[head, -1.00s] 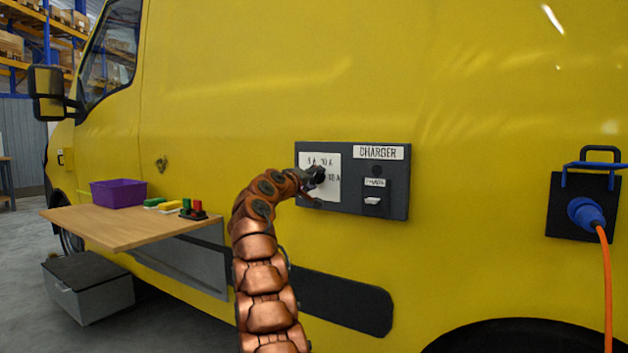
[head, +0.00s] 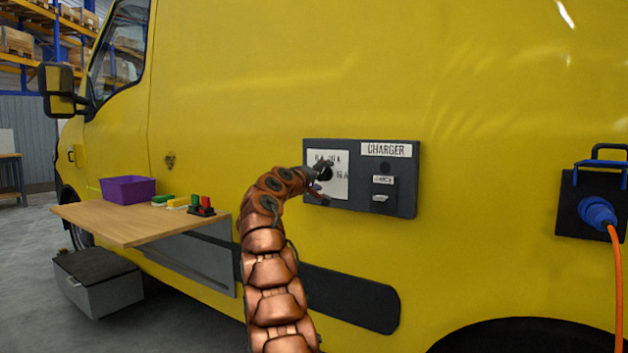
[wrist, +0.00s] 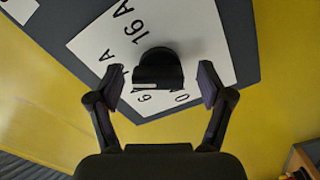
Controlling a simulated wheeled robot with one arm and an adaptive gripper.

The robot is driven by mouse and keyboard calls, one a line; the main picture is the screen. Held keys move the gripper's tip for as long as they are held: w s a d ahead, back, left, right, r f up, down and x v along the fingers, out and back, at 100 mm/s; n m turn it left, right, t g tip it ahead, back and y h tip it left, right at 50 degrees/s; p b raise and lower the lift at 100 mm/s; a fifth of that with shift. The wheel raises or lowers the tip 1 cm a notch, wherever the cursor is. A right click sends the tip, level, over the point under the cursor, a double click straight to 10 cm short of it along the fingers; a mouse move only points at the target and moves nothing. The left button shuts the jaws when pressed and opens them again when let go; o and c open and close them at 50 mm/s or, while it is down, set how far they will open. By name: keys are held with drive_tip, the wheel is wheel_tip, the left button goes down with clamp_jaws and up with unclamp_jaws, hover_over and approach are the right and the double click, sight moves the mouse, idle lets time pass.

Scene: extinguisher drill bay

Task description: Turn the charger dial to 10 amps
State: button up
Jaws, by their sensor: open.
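The charger panel (head: 408,194) is a dark box on the yellow van's side, labelled CHARGER. Its white dial plate (head: 341,188) is at the panel's left, printed with amp values. The black dial knob (wrist: 160,66) is in the middle of the wrist view, with a pale mark on its near face. Around it I read 16 A, part of another A label, a 6 and a 0. My gripper (wrist: 162,88) is open, one finger on each side of the knob, with gaps visible. In the head view my gripper (head: 320,174) partly covers the dial.
A small labelled switch (head: 380,197) is right of the dial. A blue plug (head: 598,212) with an orange cable is at far right. A fold-out wooden shelf (head: 130,224) at left holds a purple bin (head: 128,189) and small coloured items. A grey box (head: 98,282) lies below.

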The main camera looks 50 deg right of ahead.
drive_tip(key=shift+s+r+n, duration=0.1)
drive_tip(key=shift+r+n, duration=0.15)
drive_tip(key=shift+n, duration=0.25)
drive_tip(key=shift+n+p, duration=0.95)
drive_tip(key=shift+n, duration=0.05)
drive_tip(key=n+p, duration=0.2)
drive_tip(key=shift+r+n+p, duration=0.25)
drive_tip(key=shift+n+p, duration=0.1)
drive_tip(key=shift+n, duration=0.05)
drive_tip(key=shift+n+p, duration=0.8)
drive_tip(key=shift+p, duration=0.05)
drive_tip(key=n+p, duration=0.3)
drive_tip(key=p, duration=0.1)
drive_tip(key=shift+r+n, duration=0.1)
drive_tip(key=shift+n, duration=0.2)
drive_tip(key=n+p, duration=0.2)
drive_tip(key=p, duration=0.1)
drive_tip(key=n+p, duration=0.2)
drive_tip(key=p, duration=0.1)
drive_tip(key=n+p, duration=0.2)
drive_tip(key=p, duration=0.1)
drive_tip(key=shift+w, duration=0.3)
drive_tip(key=a+n+p, duration=0.7)
drive_tip(key=a+p, duration=0.1)
drive_tip(key=s+a+r+m+g+y+p, duration=0.2)
drive_tip(key=s+a+m+g+y, duration=0.2)
drive_tip(key=s+a+m, duration=0.8)
drive_tip(key=shift+s+a+m+y, duration=0.3)
drive_tip(key=shift+s+a+y, duration=0.6)
drive_tip(key=shift+s+a, duration=1.75)
